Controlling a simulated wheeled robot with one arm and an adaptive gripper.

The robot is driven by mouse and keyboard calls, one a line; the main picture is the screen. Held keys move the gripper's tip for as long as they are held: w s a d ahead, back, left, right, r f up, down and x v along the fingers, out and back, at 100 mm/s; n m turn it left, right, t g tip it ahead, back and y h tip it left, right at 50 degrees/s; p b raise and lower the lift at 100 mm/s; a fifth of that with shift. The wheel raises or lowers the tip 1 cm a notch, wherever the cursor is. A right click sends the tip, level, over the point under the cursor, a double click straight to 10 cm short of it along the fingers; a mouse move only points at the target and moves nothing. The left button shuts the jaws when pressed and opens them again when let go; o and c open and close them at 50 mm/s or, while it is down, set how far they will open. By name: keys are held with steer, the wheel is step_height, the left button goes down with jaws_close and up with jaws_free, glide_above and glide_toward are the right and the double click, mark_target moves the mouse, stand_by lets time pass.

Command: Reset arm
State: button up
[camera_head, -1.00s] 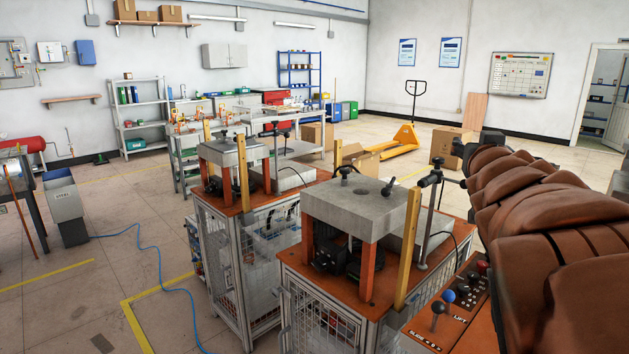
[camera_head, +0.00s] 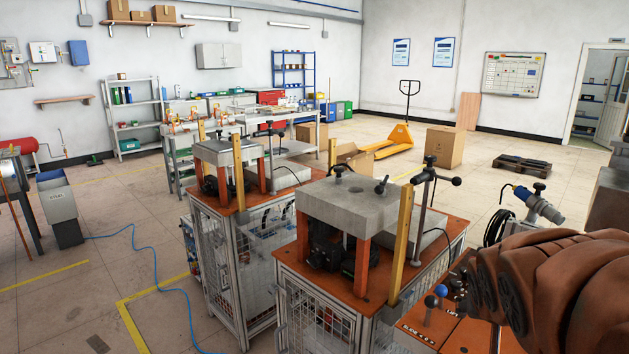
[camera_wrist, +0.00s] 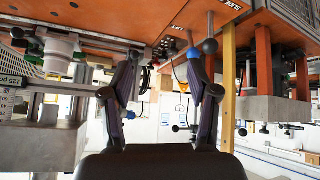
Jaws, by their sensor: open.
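My gripper (camera_wrist: 165,75) shows in the wrist view, which is upside down. Its two dark fingers stand wide apart with nothing between them. The orange control panel (camera_wrist: 165,17) with SLIDE and LIFT labels lies beyond the fingers, with a blue knob (camera_wrist: 193,54) near the right finger. In the head view my brown-covered arm fills the lower right, and I cannot make out the gripper there. The panel's blue knob (camera_head: 441,290) and a black-knobbed lever (camera_head: 430,302) show left of the arm. The arm hides part of the panel.
Two caged stations with grey blocks, a near one (camera_head: 347,203) and a farther one (camera_head: 226,150), stand left of my arm. A grey tool with a blue tip (camera_head: 537,204) stands behind the arm. A cardboard box (camera_head: 444,147) and pallet (camera_head: 522,167) are on the floor beyond.

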steer(key=s+a+f+n+g+y, duration=0.1)
steer(key=s+a+f+g, duration=0.25)
steer(key=s, duration=0.45)
steer(key=s+a+f+n+g+y, duration=0.25)
steer(key=s+a+f, duration=0.2)
steer(key=s, duration=0.35)
steer(key=s+a+f+n+g, duration=0.1)
steer(key=s+a+f+g, duration=0.25)
steer(key=s, duration=0.45)
steer(key=w+b+x, duration=0.1)
steer(key=b+x, duration=0.9)
steer(key=x, duration=0.2)
steer(key=s+p+v, duration=0.2)
steer(key=p+v, duration=1.3)
steer(key=v, duration=0.2)
steer(key=shift+d+r+t, duration=0.15)
steer(key=shift+d+t, duration=0.2)
steer(key=shift+d, duration=0.15)
steer(key=shift+m, duration=0.25)
